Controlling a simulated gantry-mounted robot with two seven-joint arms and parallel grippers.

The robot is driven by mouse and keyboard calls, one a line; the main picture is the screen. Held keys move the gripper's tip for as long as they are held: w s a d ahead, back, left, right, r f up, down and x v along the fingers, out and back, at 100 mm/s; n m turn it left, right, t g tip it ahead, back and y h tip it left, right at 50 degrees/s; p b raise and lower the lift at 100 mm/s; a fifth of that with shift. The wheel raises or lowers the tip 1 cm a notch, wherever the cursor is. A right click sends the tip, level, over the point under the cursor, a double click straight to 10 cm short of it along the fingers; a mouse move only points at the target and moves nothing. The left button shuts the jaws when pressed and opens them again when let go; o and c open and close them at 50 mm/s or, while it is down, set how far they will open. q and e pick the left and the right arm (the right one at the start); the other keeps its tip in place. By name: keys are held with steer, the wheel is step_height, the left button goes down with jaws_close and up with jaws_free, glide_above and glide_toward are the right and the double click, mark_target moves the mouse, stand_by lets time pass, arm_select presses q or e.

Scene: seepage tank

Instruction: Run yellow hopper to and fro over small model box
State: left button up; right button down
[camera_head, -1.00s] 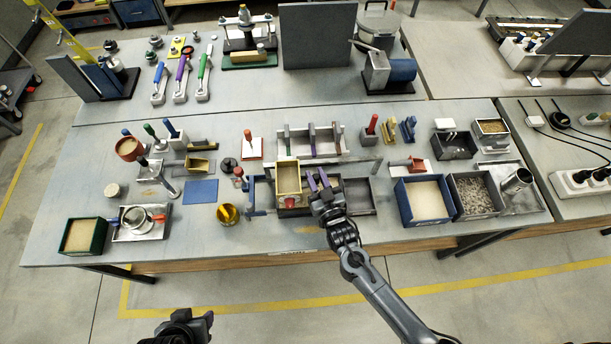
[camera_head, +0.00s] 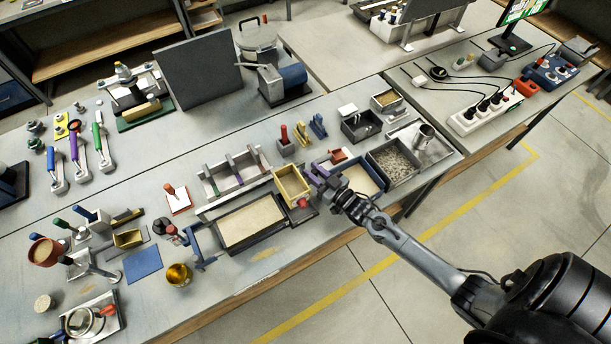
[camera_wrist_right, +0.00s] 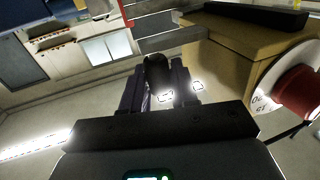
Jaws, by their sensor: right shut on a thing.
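The yellow hopper (camera_head: 292,186) is a small open-topped box with a red knob on its front. It is held above the right end of the small model box (camera_head: 262,243), a dark-rimmed tray with pale sand across its visible floor. The hopper hides that right end. My right gripper (camera_head: 320,183), with purple fingers, is shut on the hopper at its right side. In the right wrist view the fingers (camera_wrist_right: 160,88) are close together beside the hopper's tan wall (camera_wrist_right: 235,62), with the red knob (camera_wrist_right: 300,92) at right. My left gripper is out of view.
A blue stand (camera_head: 203,247) is close by the model box's left end. A long divided rack (camera_head: 235,178) lies behind it. A blue sand bin (camera_head: 372,190) and a gravel bin (camera_head: 402,170) stand to the right. A yellow cup (camera_head: 179,276) stands front left.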

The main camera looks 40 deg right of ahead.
steer(key=shift+d, duration=0.1)
steer(key=c, duration=1)
jaws_free()
steer(key=s, duration=0.7)
steer(key=s+d+b, duration=0.1)
steer(key=s, duration=0.2)
steer(key=shift+s, duration=0.4)
